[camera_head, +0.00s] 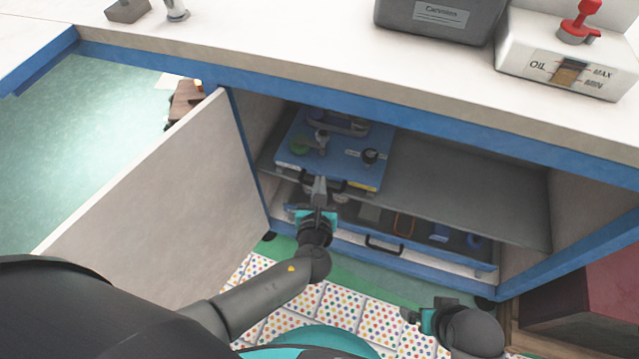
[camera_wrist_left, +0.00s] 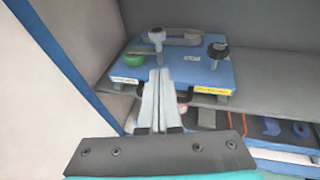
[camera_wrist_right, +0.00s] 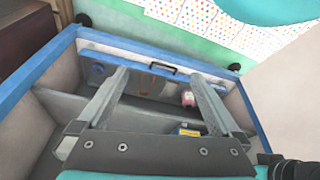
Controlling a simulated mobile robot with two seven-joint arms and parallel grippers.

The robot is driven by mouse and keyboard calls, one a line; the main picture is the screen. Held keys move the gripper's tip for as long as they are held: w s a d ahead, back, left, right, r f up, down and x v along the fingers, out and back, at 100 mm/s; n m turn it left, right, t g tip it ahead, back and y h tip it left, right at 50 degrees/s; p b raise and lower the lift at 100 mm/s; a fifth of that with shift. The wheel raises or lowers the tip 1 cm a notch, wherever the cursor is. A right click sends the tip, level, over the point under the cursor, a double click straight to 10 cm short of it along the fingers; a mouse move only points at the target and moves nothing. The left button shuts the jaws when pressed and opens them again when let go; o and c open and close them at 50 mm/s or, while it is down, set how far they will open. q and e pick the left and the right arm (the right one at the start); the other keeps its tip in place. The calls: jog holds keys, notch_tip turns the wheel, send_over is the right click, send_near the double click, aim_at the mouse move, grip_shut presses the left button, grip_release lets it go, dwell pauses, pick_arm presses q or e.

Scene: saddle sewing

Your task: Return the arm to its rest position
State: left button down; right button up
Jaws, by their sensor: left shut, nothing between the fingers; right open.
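My left gripper (camera_head: 319,190) is in front of the open cabinet, at the front edge of a blue board (camera_head: 347,156). Its fingers are together with nothing between them; they also show closed in the left wrist view (camera_wrist_left: 160,85). The blue board lies on the cabinet's shelf (camera_head: 450,190) and carries a green round part, knobs and a grey piece; it also shows in the left wrist view (camera_wrist_left: 180,72). I cannot tell whether the fingertips touch the board. My right gripper (camera_head: 420,316) is low at the bottom right in the head view; its fingers are apart and empty in the right wrist view (camera_wrist_right: 160,85).
The cabinet door (camera_head: 170,200) stands open on the left. A drawer (camera_head: 420,240) with several small items is below the shelf. The countertop (camera_head: 300,50) above holds a dark grey bin (camera_head: 440,20) and an oil container (camera_head: 563,62). The right shelf part is bare.

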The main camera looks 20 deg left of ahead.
pick_arm(q)
jog(key=shift+s+d+r, duration=0.15)
jog(key=shift+s+r, duration=0.05)
jog(key=shift+s, duration=0.45)
pick_arm(e)
jog(key=shift+s+f, duration=0.25)
jog(key=shift+f, duration=0.35)
